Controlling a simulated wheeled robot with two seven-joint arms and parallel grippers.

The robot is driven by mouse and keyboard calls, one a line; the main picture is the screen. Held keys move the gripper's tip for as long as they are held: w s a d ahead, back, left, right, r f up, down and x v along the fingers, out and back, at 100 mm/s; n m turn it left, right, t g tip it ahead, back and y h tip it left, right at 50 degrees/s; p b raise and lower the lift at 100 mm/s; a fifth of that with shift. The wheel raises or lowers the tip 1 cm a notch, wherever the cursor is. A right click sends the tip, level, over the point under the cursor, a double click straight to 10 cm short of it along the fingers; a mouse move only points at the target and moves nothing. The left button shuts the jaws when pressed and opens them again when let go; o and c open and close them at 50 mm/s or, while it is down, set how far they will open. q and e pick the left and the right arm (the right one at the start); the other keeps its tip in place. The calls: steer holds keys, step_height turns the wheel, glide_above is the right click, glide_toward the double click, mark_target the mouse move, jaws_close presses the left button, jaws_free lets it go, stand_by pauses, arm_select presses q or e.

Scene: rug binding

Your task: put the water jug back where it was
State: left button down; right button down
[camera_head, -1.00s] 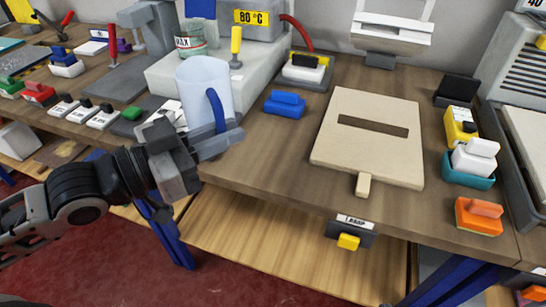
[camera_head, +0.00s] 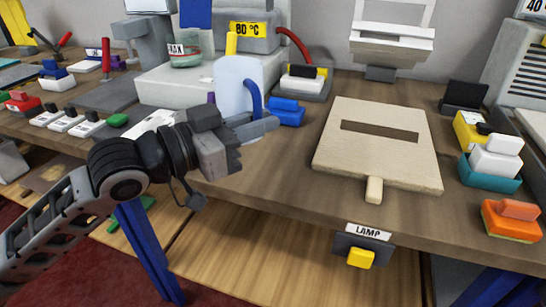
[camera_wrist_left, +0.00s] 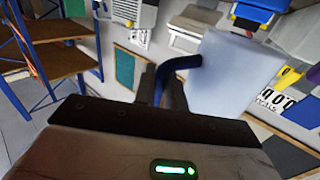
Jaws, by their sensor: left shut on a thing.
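The water jug (camera_head: 238,86) is a pale, translucent jug with a blue handle (camera_head: 254,97). It stands roughly upright near the front left of the workbench, in front of the grey block. My left gripper (camera_head: 262,127) is shut on the jug's handle. In the left wrist view the jug (camera_wrist_left: 222,72) is at the right, its blue handle (camera_wrist_left: 180,64) running down between my fingers. I cannot tell whether the jug's base touches the bench, as my gripper hides it. My right gripper is not in view.
A grey block (camera_head: 160,88) with a glass jar (camera_head: 186,53) stands behind the jug. A blue block (camera_head: 286,111) lies close to its right. A wooden board with a slot (camera_head: 340,165) lies further right, with bare bench between. The bench's front edge is below my gripper.

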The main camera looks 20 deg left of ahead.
arm_select(q)
steer(key=w+f, duration=0.1)
steer(key=f, duration=0.1)
steer(key=w+d+f, duration=0.1)
steer(key=w, duration=0.1)
steer(key=shift+d+f+b, duration=0.1)
steer(key=shift+f+b, duration=0.2)
steer(key=shift+f, duration=0.1)
step_height(320, 180, down, 3)
steer(key=shift+w+d+f+b, duration=0.1)
steer(key=shift+w+f+b, duration=0.1)
steer(key=shift+b, duration=0.25)
steer(key=shift+f, duration=0.15)
steer(key=shift+f, duration=0.15)
steer(key=c, duration=1.5)
jaws_free()
steer(key=shift+o, duration=0.2)
